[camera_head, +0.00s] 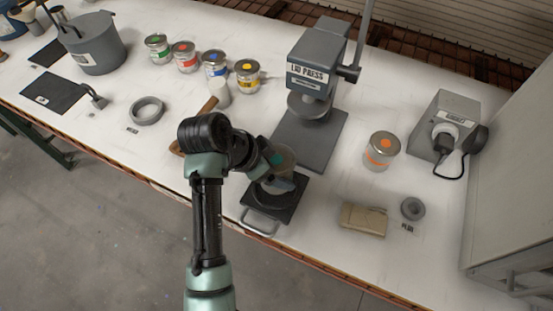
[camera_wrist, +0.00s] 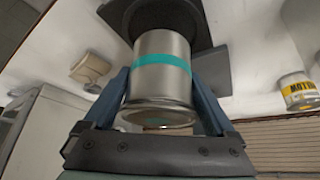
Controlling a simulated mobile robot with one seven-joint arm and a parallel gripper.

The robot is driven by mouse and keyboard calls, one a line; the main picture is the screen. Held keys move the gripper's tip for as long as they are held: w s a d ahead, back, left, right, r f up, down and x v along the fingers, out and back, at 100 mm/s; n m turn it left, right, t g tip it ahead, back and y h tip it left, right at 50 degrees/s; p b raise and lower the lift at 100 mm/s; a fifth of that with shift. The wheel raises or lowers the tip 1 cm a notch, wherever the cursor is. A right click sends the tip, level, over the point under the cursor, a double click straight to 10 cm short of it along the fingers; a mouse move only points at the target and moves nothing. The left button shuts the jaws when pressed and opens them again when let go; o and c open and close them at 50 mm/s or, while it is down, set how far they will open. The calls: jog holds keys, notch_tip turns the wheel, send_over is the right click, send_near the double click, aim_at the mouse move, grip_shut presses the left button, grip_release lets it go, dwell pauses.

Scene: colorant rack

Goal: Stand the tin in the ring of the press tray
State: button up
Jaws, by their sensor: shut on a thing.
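The tin (camera_wrist: 162,85) is bare metal with a teal band. It is held between the two blue fingers of my gripper (camera_wrist: 164,72), which is shut on it. In the head view the tin (camera_head: 283,157) is partly hidden by my wrist, over the press tray (camera_head: 268,208). The tray is a dark square plate with a wire handle at the bench's front edge. In the wrist view the tin's far end overlaps the dark round ring (camera_wrist: 168,14). I cannot tell whether the tin is seated in the ring or just above it.
The tin press (camera_head: 308,75) stands right behind the tray. An orange-marked tin (camera_head: 381,152), a tan block (camera_head: 364,220) and a small grey ring (camera_head: 412,208) lie to the right.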

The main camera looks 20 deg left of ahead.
jog(key=shift+f, duration=1.8)
jog(key=o, duration=1.3)
jog(key=shift+f, duration=0.1)
jog(key=v, duration=1.2)
jog(key=shift+d, duration=0.1)
